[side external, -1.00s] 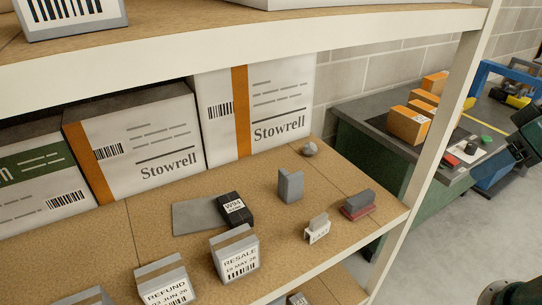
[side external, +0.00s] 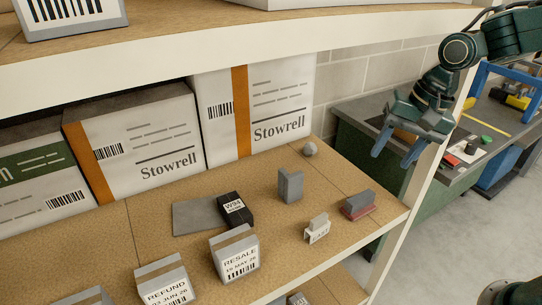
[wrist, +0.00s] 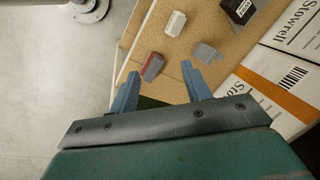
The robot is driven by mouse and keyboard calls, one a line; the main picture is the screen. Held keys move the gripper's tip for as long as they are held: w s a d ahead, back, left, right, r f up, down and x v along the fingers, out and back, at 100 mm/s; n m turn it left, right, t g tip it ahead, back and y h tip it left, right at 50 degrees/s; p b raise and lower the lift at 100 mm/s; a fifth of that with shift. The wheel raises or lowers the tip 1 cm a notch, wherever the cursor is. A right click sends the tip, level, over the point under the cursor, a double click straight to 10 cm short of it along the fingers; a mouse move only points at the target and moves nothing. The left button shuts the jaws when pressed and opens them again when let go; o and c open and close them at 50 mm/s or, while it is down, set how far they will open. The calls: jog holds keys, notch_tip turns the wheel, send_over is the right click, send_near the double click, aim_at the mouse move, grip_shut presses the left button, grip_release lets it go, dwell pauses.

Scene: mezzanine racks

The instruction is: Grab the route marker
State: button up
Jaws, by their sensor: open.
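No item is plainly named as the route marker, so I cannot tell for certain which it is. A black block with a white label that seems to start "W94" (side external: 237,213) lies on the shelf beside a flat grey plate (side external: 193,217); the label also shows at the top of the wrist view (wrist: 243,8). An upright grey block (side external: 290,186), a small grey piece with a white lettered front (side external: 318,229) and a grey block with a red base (side external: 358,205) stand to its right. My gripper (side external: 393,160) is open and empty, above and beyond the shelf's right end.
Labelled boxes marked RESALE (side external: 235,256) and REFUND (side external: 166,285) stand along the front. Large Stowrell cartons (side external: 135,138) fill the back. The rack post (side external: 437,150) and upper shelf (side external: 230,48) bound the space.

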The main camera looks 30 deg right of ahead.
aim_at(317, 227)
jog(key=w+a+f+m+g, duration=0.1)
jog(key=w+a+f+m, duration=0.1)
jog(key=w+f+m, duration=0.2)
jog(key=w+a+f+m+g+y, duration=0.1)
jog(key=w+a+f+m, duration=0.1)
jog(key=w+f, duration=0.4)
jog(key=shift+a+f+m+g+y, duration=0.35)
jog(key=shift+f+m, duration=0.55)
jog(key=shift+f, duration=0.95)
jog(key=shift+x, duration=4.25)
jog(key=shift+s+d+f, duration=0.1)
jog(key=shift+f, duration=0.05)
jog(key=shift+x, duration=2.5)
jog(key=shift+s, duration=0.15)
jog(key=shift+c, duration=0.2)
jog(key=c, duration=1)
